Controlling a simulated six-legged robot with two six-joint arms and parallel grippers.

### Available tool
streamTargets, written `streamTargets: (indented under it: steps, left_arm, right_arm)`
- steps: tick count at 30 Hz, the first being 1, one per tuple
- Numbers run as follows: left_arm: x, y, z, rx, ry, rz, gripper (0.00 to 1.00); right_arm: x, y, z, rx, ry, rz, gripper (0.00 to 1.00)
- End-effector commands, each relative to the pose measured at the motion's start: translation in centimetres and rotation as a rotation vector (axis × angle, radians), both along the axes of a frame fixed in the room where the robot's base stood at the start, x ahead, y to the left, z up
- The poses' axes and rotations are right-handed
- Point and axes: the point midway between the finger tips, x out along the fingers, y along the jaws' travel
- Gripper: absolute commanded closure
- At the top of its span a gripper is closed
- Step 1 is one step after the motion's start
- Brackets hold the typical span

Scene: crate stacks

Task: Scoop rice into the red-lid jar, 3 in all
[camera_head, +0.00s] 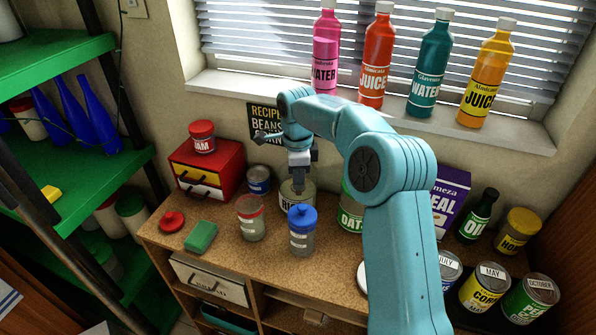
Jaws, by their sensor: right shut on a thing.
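The rice jar (286,201), labelled "RI…", stands open near the back of the counter. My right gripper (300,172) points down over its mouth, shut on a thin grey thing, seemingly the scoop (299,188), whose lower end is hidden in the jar. The red-rimmed clear jar (251,220) stands open to the front left of the rice jar; how much it holds is hard to tell. A red lid (171,221) lies on the counter at the left. My left gripper is out of view.
A blue-lid jar (302,238) stands close in front of the rice jar, an oats jar (350,218) to its right. A green sponge (201,236) lies near the front edge. A red drawer box (225,165) bears a jam jar (202,137). Several cans crowd the right.

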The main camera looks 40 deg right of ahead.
Motion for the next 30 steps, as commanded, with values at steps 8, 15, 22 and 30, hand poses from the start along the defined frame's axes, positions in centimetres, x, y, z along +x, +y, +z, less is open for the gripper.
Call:
streamTargets:
  steps: [8, 15, 22, 30]
  left_arm:
    - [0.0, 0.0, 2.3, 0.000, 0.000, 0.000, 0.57]
    - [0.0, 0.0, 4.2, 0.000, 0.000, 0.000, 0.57]
    - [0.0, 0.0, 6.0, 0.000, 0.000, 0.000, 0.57]
    - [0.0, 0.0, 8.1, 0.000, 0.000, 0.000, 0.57]
  right_arm:
    - [0.0, 0.0, 2.6, -0.001, -0.001, 0.000, 1.00]
    - [0.0, 0.0, 4.7, 0.000, 0.000, 0.000, 1.00]
    - [0.0, 0.0, 6.8, 0.000, 0.000, 0.000, 1.00]
    - [0.0, 0.0, 9.1, 0.000, -0.001, 0.000, 1.00]
